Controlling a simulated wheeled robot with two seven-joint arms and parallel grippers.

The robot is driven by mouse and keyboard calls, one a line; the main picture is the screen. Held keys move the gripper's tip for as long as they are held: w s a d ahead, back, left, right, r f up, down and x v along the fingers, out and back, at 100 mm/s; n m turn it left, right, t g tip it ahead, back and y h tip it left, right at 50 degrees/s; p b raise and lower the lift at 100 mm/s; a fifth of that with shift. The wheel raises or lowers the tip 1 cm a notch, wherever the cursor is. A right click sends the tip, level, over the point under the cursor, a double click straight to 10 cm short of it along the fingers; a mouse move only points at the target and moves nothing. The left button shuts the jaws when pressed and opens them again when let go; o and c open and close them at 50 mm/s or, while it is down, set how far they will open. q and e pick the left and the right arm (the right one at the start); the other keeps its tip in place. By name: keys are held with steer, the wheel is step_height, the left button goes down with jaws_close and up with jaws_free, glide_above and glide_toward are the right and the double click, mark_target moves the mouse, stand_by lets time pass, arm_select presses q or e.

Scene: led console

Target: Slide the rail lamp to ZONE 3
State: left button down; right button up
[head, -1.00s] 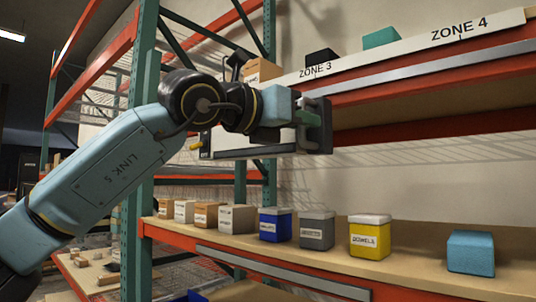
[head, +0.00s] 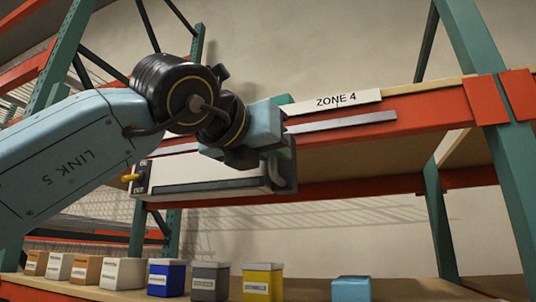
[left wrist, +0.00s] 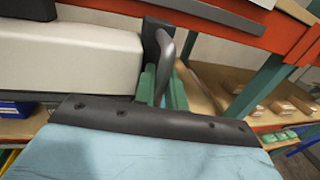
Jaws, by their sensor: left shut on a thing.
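The rail lamp (head: 205,175), a long off-white box with a dark front strip and dark end parts, hangs below the upper orange shelf beam. In the left wrist view, its pale body (left wrist: 85,60) fills the upper left, and its grey handle (left wrist: 166,60) stands at its right end. My left gripper (head: 275,150) is at the lamp's right end. Its green fingers (left wrist: 162,85) are shut on the handle. The ZONE 4 label (head: 336,100) is right of the gripper. No ZONE 3 label shows now; my arm covers the beam's left stretch. My right gripper is out of view.
A silver rail strip (head: 345,121) runs along the upper beam, clear to the right of the lamp. Below, a row of boxes includes blue (head: 166,278), grey (head: 210,281), yellow (head: 262,281) and light blue (head: 351,289) ones. A green rack post (head: 490,120) stands at the right.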

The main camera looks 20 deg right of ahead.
arm_select(q)
steer(key=c, duration=1.8)
jaws_free()
